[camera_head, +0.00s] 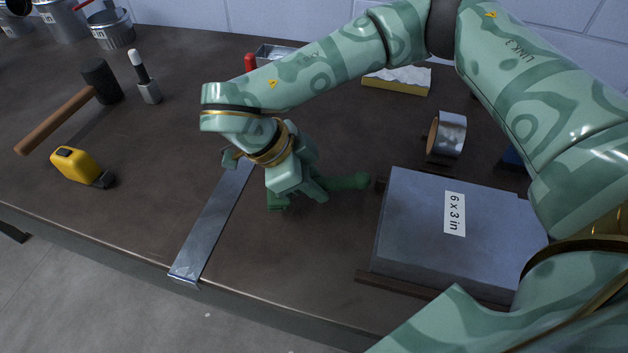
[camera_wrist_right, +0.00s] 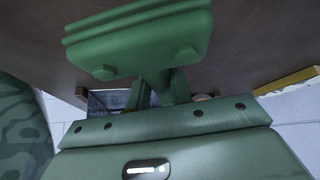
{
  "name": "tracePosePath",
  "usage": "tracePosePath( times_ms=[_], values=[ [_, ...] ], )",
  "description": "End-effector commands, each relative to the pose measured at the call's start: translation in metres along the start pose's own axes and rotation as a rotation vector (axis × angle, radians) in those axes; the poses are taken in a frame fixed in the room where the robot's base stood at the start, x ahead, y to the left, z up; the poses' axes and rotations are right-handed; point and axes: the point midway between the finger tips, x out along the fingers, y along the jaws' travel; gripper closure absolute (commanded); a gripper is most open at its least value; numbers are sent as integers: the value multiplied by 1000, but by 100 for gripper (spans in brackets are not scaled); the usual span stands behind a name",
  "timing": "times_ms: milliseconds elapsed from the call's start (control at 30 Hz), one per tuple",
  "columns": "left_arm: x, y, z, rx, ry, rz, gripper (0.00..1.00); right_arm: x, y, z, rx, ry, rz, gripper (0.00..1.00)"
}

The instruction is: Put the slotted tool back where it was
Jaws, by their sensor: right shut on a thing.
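The slot itself cannot be made out, and my wrist hides much of the tool in the head view. Whether the tool touches the table is unclear. My left gripper is not in view.
A metal strip (camera_head: 212,225) lies left of my gripper, reaching the front edge. A grey block marked "6 x 3 in" (camera_head: 415,240) stands to the right, and a silver roll (camera_head: 448,136) behind it. A tape measure (camera_head: 75,166) and mallet (camera_head: 98,82) lie at the left.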

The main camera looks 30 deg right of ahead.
Motion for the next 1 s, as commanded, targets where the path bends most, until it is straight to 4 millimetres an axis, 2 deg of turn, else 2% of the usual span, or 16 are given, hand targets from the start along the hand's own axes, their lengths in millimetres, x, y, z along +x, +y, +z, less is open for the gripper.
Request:
tracePosePath(
  times_ms=[467,500,567,600,867,1000],
  values=[
    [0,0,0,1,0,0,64,10,0,6,-1,0,-1,100],
    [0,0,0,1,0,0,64,10,0,6,-1,0,-1,76],
    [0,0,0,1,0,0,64,10,0,6,-1,0,-1,59],
    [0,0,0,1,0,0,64,10,0,6,-1,0,-1,57],
    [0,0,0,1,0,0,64,9,0,6,0,0,0,57],
    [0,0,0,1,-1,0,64,-2,0,-1,2,-2,0,57]
  ],
)
